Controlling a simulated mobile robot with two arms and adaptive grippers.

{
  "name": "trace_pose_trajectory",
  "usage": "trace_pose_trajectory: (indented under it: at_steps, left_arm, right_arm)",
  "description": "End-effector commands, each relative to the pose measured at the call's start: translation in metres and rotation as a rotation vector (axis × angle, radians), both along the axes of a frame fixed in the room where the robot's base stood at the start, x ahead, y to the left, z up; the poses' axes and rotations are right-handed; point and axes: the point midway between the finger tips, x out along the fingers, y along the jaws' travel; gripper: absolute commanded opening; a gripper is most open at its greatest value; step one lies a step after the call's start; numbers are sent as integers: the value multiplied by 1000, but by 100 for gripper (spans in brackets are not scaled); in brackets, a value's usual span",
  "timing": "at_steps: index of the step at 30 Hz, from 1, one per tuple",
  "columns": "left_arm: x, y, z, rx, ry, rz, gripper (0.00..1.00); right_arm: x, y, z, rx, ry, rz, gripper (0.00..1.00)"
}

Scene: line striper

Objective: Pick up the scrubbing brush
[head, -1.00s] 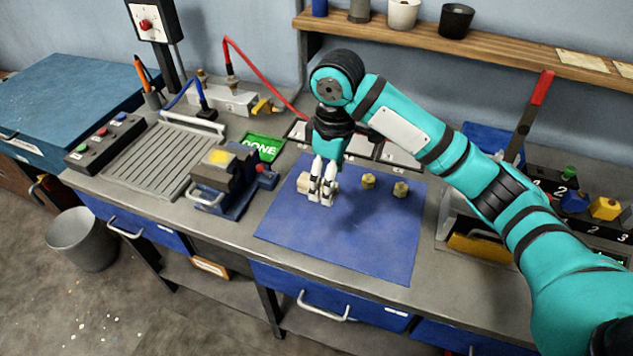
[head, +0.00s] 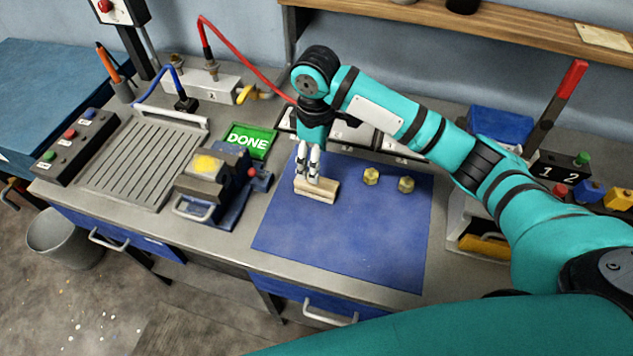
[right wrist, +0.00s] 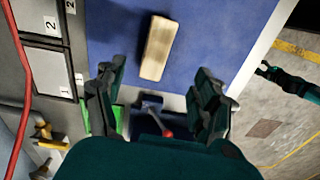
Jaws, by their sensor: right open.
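The scrubbing brush appears to be the pale wooden block (head: 318,191) lying on the blue mat (head: 345,242); bristles cannot be made out. My right gripper (head: 314,178) points down just at the block in the head view, its fingertips overlapping the block's upper edge. In the right wrist view the block (right wrist: 158,48) lies ahead of the open fingers, and nothing is between the fingertips (right wrist: 158,88). The block looks apart from both fingers there.
Two small brass nuts (head: 372,176) lie right of the block on the mat. A blue vise (head: 225,185) stands left of the mat, with a green DONE sign (head: 248,140) behind it. The mat's front part is clear.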

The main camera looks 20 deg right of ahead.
Motion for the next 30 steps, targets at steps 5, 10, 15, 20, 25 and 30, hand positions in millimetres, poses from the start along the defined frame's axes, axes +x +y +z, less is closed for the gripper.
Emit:
trace_pose_trajectory:
  at_steps: [5, 10, 15, 20, 25, 30]
  left_arm:
    - [-5, 0, 9, 0, 6, 0, 40]
    - [15, -1, 12, -2, -22, 0, 40]
    - [31, -3, 25, -5, -48, 0, 40]
    - [25, -2, 32, -5, -40, 0, 40]
    - [14, -2, 33, -3, -23, 0, 40]
    - [11, -1, 32, -3, -18, 0, 40]
  right_arm:
    - [0, -1, -30, -2, 3, -3, 70]
    - [0, 0, -44, -1, 1, -1, 70]
    - [0, -3, -59, -3, 3, -3, 70]
    - [1, -4, -84, -2, 3, -2, 70]
    - [1, -4, -96, -1, -1, -1, 70]
    - [1, -4, -97, -1, -1, -1, 70]
